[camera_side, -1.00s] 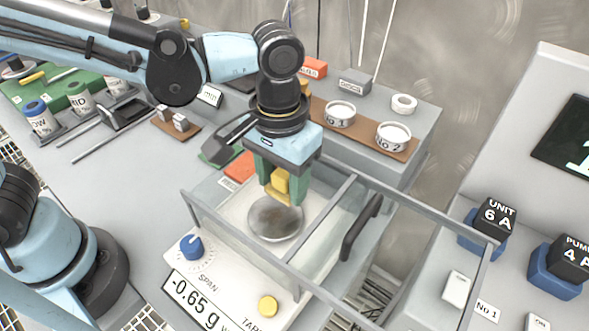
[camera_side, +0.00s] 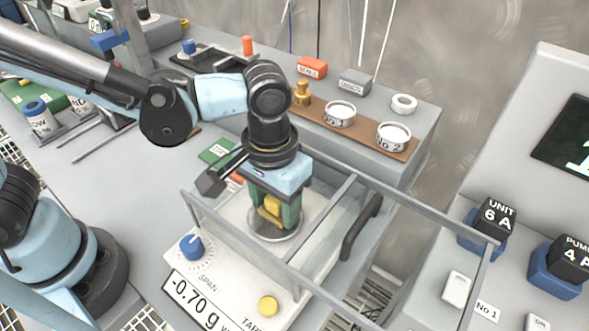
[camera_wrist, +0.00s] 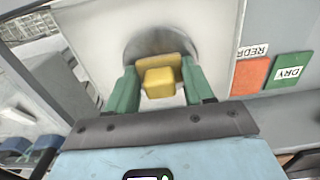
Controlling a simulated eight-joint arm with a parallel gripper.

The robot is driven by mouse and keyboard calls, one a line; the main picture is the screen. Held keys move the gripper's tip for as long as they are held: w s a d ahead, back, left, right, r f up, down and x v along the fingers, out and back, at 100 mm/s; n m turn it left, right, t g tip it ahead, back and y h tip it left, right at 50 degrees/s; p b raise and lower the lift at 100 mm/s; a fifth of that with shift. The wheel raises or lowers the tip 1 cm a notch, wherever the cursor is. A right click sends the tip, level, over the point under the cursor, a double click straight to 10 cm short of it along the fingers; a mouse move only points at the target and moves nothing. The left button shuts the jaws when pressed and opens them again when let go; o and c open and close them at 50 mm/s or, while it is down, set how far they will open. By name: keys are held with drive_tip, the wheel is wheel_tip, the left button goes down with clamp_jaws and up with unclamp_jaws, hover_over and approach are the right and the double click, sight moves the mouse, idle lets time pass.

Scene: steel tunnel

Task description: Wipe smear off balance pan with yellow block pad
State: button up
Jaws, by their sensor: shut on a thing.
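My gripper (camera_side: 272,212) is shut on the yellow block pad (camera_side: 270,207), with one green finger on each side of it. The pad also shows between the fingers in the wrist view (camera_wrist: 162,78). The round steel balance pan (camera_side: 275,236) lies under the pad inside the open-topped balance frame. The pad is at or just above the pan; I cannot tell whether they touch. In the wrist view the pan (camera_wrist: 150,42) shows a grey, smudged surface beyond the pad; part of it is hidden by the pad. The balance display (camera_side: 195,303) reads -0.70 g.
The draft shield's metal rails (camera_side: 330,215) surround the pan closely, with a dark handle (camera_side: 362,228) at the right. An orange pad (camera_wrist: 250,76) and a green DRY pad (camera_wrist: 288,72) lie beside the balance. Two labelled dishes (camera_side: 394,136) stand on a brown strip behind.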

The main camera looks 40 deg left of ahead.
drive_tip(key=shift+w+r, duration=0.1)
drive_tip(key=shift+w, duration=0.95)
wheel_tip(320, 180, up, 8)
drive_tip(key=shift+s+f, duration=0.1)
drive_tip(key=shift+f, duration=0.15)
